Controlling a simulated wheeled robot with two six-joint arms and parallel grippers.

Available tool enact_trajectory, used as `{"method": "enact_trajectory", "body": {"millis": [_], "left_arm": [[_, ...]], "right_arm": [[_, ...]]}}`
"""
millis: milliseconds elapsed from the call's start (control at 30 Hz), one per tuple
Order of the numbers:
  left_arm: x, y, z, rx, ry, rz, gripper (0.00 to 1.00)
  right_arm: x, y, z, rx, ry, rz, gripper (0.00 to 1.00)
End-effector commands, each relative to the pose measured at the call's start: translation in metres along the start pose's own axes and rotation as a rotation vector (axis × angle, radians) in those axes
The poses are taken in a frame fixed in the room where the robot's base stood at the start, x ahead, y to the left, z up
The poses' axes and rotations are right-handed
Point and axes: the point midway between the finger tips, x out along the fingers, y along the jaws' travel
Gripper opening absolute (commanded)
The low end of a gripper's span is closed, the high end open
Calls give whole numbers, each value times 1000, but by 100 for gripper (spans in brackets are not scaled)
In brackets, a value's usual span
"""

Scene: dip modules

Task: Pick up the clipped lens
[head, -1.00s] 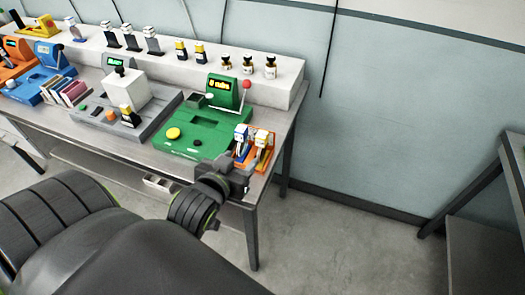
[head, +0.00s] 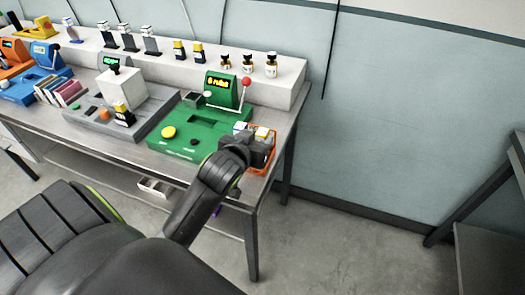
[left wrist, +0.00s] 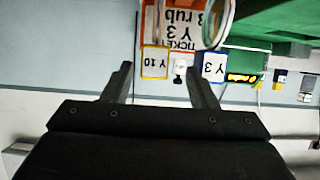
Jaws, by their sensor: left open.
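A round clear lens with a pale rim (left wrist: 218,22) shows at the top of the left wrist view, in front of a printed ticket card; its clip cannot be made out. In the head view I cannot pick the lens out. My left gripper (left wrist: 160,78) is open with nothing between its fingers, and the lens lies beyond and to the right of the tips. In the head view this gripper (head: 243,150) is over the orange tray (head: 262,168) at the table's right end and hides part of it. My right gripper is not in view.
A green machine (head: 190,135) with a lit display and a red-knobbed lever stands just left of the tray. A grey station (head: 107,125) is further left, and small bottles line the white shelf (head: 285,78).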

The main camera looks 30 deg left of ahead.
Motion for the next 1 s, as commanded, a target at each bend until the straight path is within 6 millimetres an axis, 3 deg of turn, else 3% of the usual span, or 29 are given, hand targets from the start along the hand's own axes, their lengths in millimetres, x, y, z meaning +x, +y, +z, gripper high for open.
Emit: {"method": "enact_trajectory", "body": {"millis": [167,533,867,1000], "left_arm": [[8,1,0,0,0,0,53],[50,6,0,1,0,0,53],[56,6,0,1,1,1,53],[56,6,0,1,1,1,37]], "right_arm": [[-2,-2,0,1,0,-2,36],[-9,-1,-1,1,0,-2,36],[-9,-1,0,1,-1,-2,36],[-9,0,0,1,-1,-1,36]]}}
